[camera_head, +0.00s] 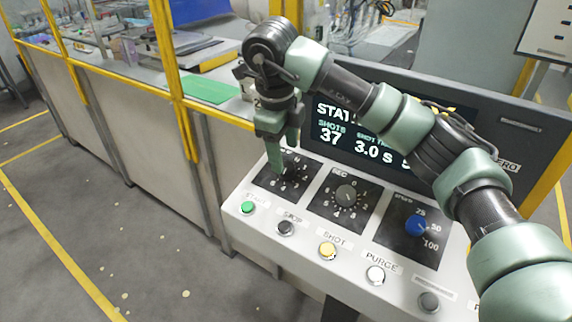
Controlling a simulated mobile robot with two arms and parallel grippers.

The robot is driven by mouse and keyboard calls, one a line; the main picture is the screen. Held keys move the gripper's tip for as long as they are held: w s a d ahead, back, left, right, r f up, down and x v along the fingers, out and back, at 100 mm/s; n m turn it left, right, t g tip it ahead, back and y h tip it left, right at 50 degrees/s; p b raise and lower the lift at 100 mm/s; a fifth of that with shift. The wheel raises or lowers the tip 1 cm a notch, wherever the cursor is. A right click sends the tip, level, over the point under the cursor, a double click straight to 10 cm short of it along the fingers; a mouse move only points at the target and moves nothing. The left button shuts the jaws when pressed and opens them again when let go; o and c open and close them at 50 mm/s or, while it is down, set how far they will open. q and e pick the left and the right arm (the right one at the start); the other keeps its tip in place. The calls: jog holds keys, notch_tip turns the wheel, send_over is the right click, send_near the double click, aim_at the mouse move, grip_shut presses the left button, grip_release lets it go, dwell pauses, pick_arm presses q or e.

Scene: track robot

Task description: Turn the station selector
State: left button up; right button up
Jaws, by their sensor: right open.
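My right gripper (281,165) points down over the leftmost dial panel (263,180) of the sloped console. Its green fingers are open, and its tips are right at the middle of that dial. The dial's knob and most of its label are hidden behind the fingers, so I cannot tell whether they touch the knob or where it points. White numbers show around the dial. I cannot read which dial is named station selector. My left gripper is not in view.
To the right are a dial with a grey knob (345,194) and one with a blue knob (416,226). A button row runs along the front: green (248,207), black (286,228), yellow (327,250), white (375,274). A display (340,128) stands behind. Yellow-framed fencing (168,60) is left.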

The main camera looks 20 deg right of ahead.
aim_at(287, 166)
jog(key=x, duration=0.3)
jog(key=shift+w+d+f, duration=0.1)
jog(key=shift+f, duration=0.3)
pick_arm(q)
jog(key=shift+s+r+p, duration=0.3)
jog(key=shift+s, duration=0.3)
pick_arm(e)
jog(key=shift+f, duration=0.35)
grip_shut()
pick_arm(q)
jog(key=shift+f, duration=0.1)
